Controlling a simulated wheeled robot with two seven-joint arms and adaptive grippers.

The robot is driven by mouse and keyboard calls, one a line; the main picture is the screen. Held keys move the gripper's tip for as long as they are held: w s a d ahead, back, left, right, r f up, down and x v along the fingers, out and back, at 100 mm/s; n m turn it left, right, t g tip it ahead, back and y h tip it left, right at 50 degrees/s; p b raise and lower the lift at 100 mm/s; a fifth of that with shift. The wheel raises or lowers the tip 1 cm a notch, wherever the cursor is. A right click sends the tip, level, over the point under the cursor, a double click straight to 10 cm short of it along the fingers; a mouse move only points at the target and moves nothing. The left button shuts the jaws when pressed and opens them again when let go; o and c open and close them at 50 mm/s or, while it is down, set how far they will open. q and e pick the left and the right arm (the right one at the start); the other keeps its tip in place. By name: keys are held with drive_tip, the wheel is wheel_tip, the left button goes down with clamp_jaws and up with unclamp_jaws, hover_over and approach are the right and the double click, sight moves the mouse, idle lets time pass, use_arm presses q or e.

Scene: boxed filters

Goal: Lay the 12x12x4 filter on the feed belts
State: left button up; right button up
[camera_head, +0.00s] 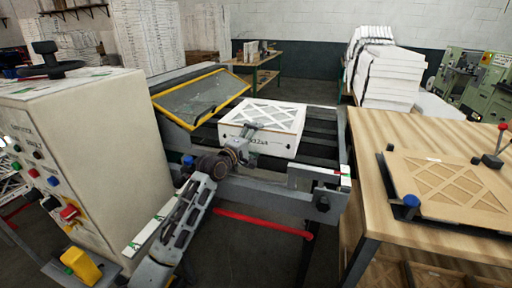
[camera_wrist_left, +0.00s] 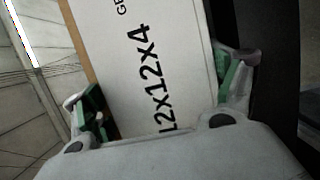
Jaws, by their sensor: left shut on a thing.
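The 12x12x4 filter (camera_head: 268,116) is a white box with a diamond-lattice top, at the middle of the feed belts (camera_head: 320,130) in the head view. It looks flat and level; whether its underside touches the belts is hidden. My left gripper (camera_head: 247,132) is shut on its near side. In the left wrist view, the fingers of my left gripper (camera_wrist_left: 160,80) stand on either side of the filter's face (camera_wrist_left: 150,50), which reads 12x12x4. My right gripper is not in view.
A yellow-framed tilted guard (camera_head: 190,95) stands left of the filter. A control cabinet (camera_head: 90,135) with buttons is at the left. A wooden table (camera_head: 375,150) with a brown lattice panel (camera_head: 455,185) is at the right. White stacks (camera_head: 388,75) stand behind.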

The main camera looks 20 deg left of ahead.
sight(252, 149)
use_arm(q)
drive_tip(key=shift+f, duration=1.45)
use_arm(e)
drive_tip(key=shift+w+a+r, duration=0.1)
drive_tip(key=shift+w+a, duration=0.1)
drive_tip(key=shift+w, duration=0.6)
use_arm(q)
drive_tip(key=shift+f, duration=0.3)
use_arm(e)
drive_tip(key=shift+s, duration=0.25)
use_arm(q)
drive_tip(key=o, duration=1)
drive_tip(key=shift+o, duration=0.2)
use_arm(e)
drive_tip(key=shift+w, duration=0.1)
use_arm(q)
drive_tip(key=shift+r, duration=0.1)
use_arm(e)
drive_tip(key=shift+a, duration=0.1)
